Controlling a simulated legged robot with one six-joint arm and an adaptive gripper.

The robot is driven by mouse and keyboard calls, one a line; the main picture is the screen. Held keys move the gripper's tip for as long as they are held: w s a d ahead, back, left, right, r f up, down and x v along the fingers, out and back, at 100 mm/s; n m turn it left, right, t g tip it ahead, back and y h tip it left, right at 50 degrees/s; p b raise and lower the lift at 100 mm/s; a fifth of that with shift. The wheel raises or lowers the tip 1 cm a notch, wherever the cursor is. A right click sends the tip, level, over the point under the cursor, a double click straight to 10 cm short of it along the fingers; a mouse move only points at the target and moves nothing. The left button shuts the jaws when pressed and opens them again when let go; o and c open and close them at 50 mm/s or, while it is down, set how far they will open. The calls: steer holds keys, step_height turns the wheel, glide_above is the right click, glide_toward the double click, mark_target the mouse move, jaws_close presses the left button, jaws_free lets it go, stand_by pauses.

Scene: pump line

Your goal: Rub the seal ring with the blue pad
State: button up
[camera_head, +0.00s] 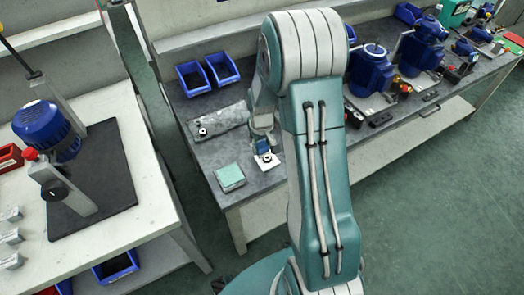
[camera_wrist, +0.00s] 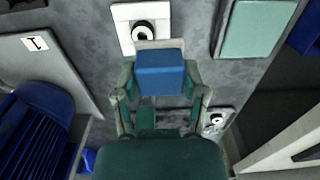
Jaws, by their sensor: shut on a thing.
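My gripper (camera_wrist: 162,98) is shut on the blue pad (camera_wrist: 160,74), a small block between its two fingers. The head view shows the blue pad (camera_head: 262,147) low over the bench, partly hidden by my gripper (camera_head: 262,135). The seal ring (camera_wrist: 143,31) looks black, with a pale centre, on a white plate (camera_wrist: 124,15). In the wrist view the pad is just below the ring and hides the plate's lower part. In the head view the ring (camera_head: 266,158) lies just in front of the pad. I cannot tell whether pad and ring touch.
A pale green-topped block (camera_head: 229,178) stands near the bench's front edge. A grey plate with a round part (camera_head: 203,131) lies left of my gripper. Blue bins (camera_head: 193,79) stand behind it. Blue motors (camera_head: 371,70) stand to the right, beyond my arm.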

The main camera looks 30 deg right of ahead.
steer(key=shift+r, duration=0.5)
steer(key=shift+a+r, duration=0.2)
steer(key=shift+r, duration=0.4)
steer(key=shift+a+r, duration=0.2)
steer(key=shift+r, duration=0.35)
steer(key=shift+d, duration=0.15)
steer(key=shift+d, duration=0.1)
